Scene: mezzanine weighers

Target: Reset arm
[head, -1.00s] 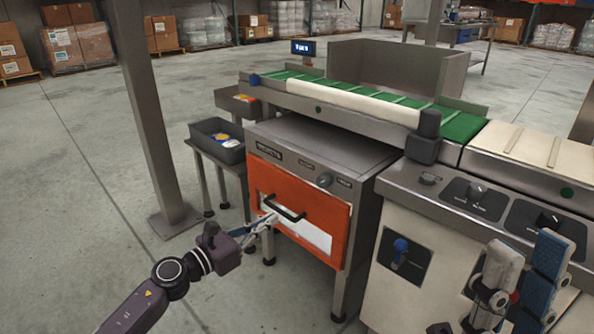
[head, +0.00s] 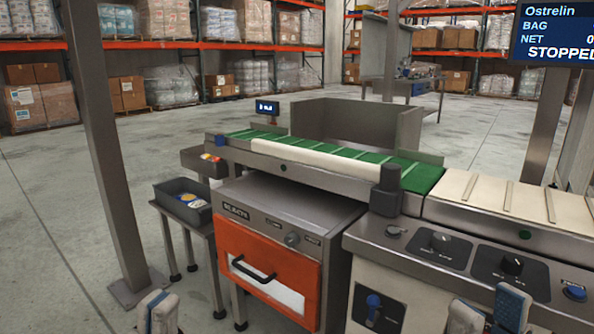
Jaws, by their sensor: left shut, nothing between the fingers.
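My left gripper (head: 158,312) shows at the bottom edge, left of the orange-fronted machine. Its fingertips are together with nothing visible between them, and the rest of the arm is out of view. My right gripper (head: 489,314) is at the bottom right, in front of the grey control panel (head: 400,240). Its two blue-and-white fingers stand apart, with nothing seen between them. The orange drawer front (head: 290,262), with a black handle (head: 253,271), looks closed; the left gripper is apart from it.
A green conveyor belt (head: 428,177) runs above the machine. A dark tray (head: 180,210) with packets stands on a small side table left of it. A steel post (head: 113,150) rises at the left. Open floor lies left; shelves with boxes line the back.

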